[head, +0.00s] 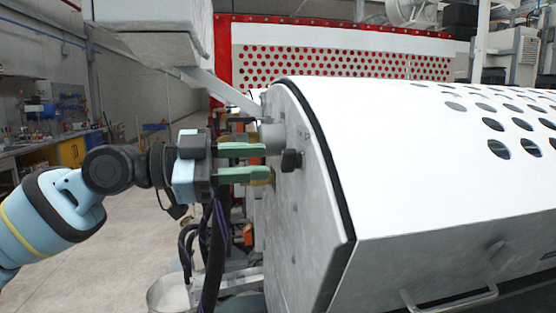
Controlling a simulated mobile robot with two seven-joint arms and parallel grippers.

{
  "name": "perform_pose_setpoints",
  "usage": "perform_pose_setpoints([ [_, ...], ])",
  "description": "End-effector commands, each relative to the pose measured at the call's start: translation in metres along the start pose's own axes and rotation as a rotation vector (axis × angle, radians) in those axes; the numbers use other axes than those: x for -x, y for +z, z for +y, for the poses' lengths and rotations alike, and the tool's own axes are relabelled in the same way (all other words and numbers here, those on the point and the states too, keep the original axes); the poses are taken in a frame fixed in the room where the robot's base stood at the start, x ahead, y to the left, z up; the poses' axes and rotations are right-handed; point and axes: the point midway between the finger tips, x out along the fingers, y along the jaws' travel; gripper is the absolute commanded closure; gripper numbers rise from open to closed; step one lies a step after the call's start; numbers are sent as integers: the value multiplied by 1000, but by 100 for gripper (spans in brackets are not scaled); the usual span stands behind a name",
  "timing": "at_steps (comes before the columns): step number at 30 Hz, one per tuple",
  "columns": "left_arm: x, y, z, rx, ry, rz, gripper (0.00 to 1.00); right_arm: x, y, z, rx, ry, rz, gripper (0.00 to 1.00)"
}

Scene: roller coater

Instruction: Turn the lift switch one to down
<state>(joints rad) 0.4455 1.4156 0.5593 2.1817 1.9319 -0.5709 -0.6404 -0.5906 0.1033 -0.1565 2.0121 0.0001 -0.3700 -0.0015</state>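A black knob (291,160), which looks like the lift switch, sits on the grey side plate (300,215) of the coater. Its label and exact setting cannot be read. My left gripper (267,162) has two green fingers, one above the other, with a clear gap between them. The fingertips point right at the knob and end just left of it in the picture. The gripper looks open and empty; I cannot tell its depth relative to the knob. My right gripper is not in view.
A grey cylinder (272,138) juts from the plate close above the upper finger. A white perforated cover (420,150) with a handle (450,300) fills the right. Black cables (213,255) hang below the gripper. Open floor (100,265) lies to the left.

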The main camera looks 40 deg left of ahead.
Motion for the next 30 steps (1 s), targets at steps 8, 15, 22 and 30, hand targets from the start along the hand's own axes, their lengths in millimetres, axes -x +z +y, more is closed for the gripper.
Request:
perform_pose_setpoints([
  [8,-25,4,1,1,3,-8,65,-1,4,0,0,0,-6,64],
  [15,-40,3,1,2,1,-6,65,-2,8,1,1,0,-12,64],
  [22,-45,2,0,3,0,-3,65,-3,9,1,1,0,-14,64],
  [30,-45,2,0,3,-1,-2,70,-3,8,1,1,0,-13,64],
])
